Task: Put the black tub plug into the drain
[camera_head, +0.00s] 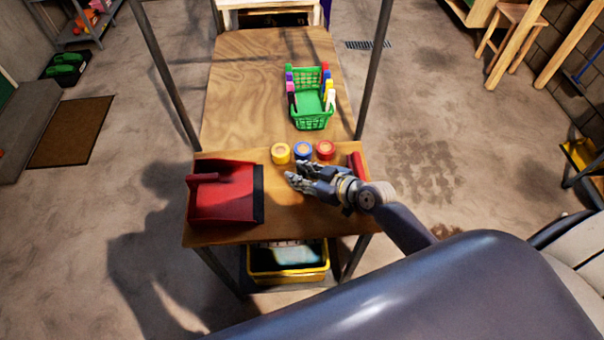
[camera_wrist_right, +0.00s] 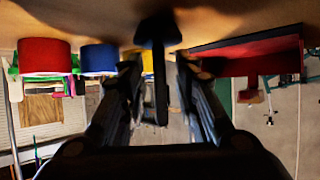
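My right gripper (camera_head: 296,178) is low over the near part of the wooden table, right of the red dustpan. In the right wrist view, which looks upside down, its two fingers (camera_wrist_right: 158,75) are apart. The black plug (camera_wrist_right: 156,30) is between and just beyond the fingertips, its wide end against the tabletop and a thin dark stem reaching between the fingers. Gaps show on both sides of the stem, so the fingers do not appear closed on it. In the head view the gripper hides the plug. I see no tub drain. My left gripper is not in view.
A red dustpan (camera_head: 222,195) lies left of the gripper. Yellow (camera_head: 281,153), blue (camera_head: 303,151) and red (camera_head: 325,150) rolls stand just behind it. A green basket (camera_head: 312,121) stands farther back. A yellow-rimmed bin (camera_head: 287,276) is below. A floor grate (camera_head: 367,45) lies beyond.

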